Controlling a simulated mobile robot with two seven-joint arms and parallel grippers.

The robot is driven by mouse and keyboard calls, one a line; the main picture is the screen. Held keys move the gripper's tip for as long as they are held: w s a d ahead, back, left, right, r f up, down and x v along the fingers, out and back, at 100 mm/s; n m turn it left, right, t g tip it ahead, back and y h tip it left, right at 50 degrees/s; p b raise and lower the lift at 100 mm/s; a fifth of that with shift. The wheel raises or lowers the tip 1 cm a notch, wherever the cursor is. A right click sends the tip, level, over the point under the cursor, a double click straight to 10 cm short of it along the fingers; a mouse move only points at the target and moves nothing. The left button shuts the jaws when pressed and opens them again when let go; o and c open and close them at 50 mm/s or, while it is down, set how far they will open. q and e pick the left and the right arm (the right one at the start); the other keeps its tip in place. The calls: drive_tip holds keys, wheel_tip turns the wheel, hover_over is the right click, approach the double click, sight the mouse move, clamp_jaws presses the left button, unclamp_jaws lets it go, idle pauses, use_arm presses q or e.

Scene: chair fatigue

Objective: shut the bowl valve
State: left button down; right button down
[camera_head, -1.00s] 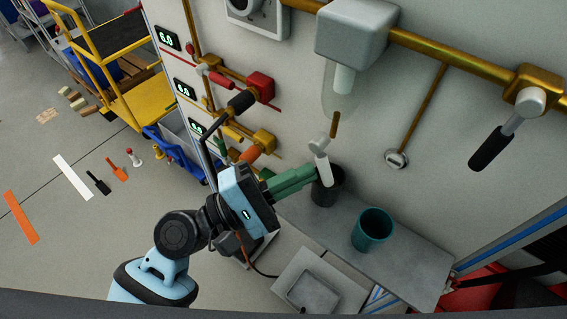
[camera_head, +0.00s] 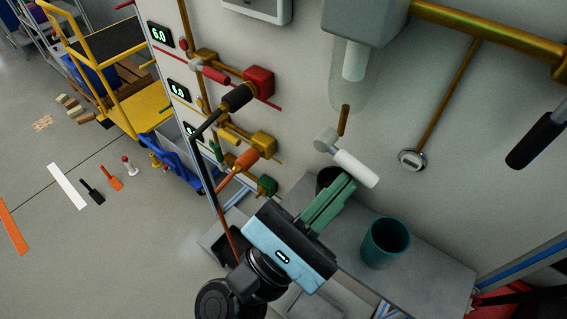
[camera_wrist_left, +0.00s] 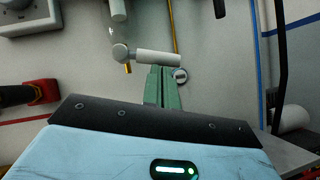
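The bowl valve's white handle (camera_head: 356,168) sits below the clear bowl (camera_head: 338,95) of the grey wall unit. It points right and slopes down in the head view. In the left wrist view the handle (camera_wrist_left: 158,59) lies almost level. My left gripper (camera_head: 345,181) has its green fingers side by side with no clear gap. Their tips are just under the handle; I cannot tell whether they touch it. The left wrist view shows the fingers (camera_wrist_left: 162,70) below the handle's outer half, with nothing seen between them. My right gripper is not in view.
A teal cup (camera_head: 386,242) stands on the grey shelf (camera_head: 430,265), and a dark cup (camera_head: 328,177) is partly hidden behind my fingers. Red (camera_head: 259,82) and other coloured valves are on the wall to the left. A black-gripped lever (camera_head: 535,140) hangs at the right.

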use_arm(q)
drive_tip(key=shift+s+d+r, duration=0.15)
drive_tip(key=shift+d+r, duration=0.05)
drive_tip(key=shift+r, duration=0.1)
drive_tip(key=shift+s+d+r, duration=0.1)
drive_tip(key=shift+d+r, duration=0.05)
drive_tip(key=shift+r, duration=0.05)
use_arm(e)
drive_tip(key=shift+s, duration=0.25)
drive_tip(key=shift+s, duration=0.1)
